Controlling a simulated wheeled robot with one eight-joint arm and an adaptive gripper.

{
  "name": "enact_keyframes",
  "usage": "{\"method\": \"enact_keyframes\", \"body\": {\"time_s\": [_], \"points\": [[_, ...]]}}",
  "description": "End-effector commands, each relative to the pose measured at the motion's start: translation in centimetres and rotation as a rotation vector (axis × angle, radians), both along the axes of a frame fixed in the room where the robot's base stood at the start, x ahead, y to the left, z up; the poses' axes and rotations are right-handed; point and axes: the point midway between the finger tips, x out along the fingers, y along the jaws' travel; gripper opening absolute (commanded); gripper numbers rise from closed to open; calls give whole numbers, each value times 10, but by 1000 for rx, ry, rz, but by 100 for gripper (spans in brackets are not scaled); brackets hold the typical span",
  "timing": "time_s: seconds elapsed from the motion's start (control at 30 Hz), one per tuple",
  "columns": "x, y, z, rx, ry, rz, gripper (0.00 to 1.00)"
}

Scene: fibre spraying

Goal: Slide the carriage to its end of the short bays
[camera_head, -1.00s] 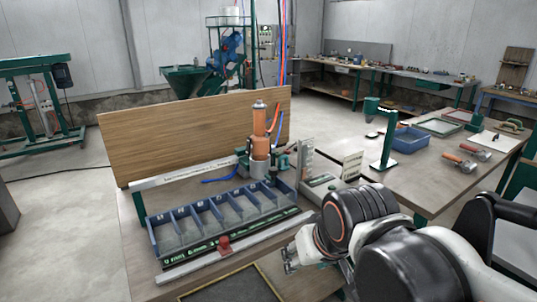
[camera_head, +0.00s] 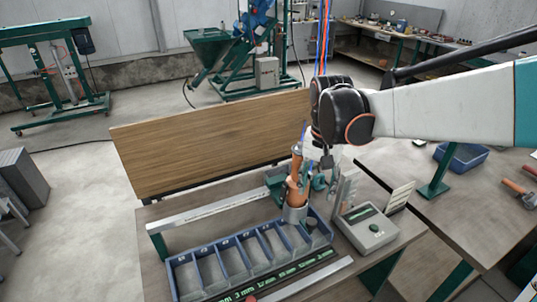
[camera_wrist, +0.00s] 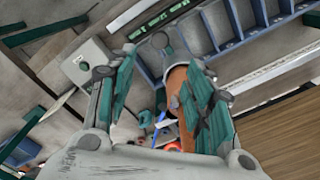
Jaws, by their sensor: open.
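The carriage (camera_head: 279,178) is a green mount on the rail behind the tray of bays, at the rail's right end. It carries an upright orange cylinder (camera_head: 296,178) with a grey lower collar (camera_head: 295,213) over the tray's right part. The blue bay tray (camera_head: 232,262) has several open compartments. My gripper (camera_head: 314,170) is at the cylinder's right side, pointing down. In the wrist view the orange cylinder (camera_wrist: 177,84) lies between the open green fingers of my gripper (camera_wrist: 162,68), close to the right finger. Whether either finger touches it I cannot tell.
A grey box with a green display (camera_head: 370,228) and an upright plate (camera_head: 346,187) stand close right of the carriage. A wooden board (camera_head: 210,145) stands behind the rail (camera_head: 215,211). Blue and red hoses (camera_head: 325,40) hang above. A blue bin (camera_head: 462,156) is on the right table.

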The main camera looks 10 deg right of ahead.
Motion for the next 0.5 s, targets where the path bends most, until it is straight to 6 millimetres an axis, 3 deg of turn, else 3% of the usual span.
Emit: {"method": "enact_keyframes", "body": {"time_s": [0.17,0.5], "points": [[1,0,-21,0,1,0,48],[0,0,-87,0,0,1,48]]}}
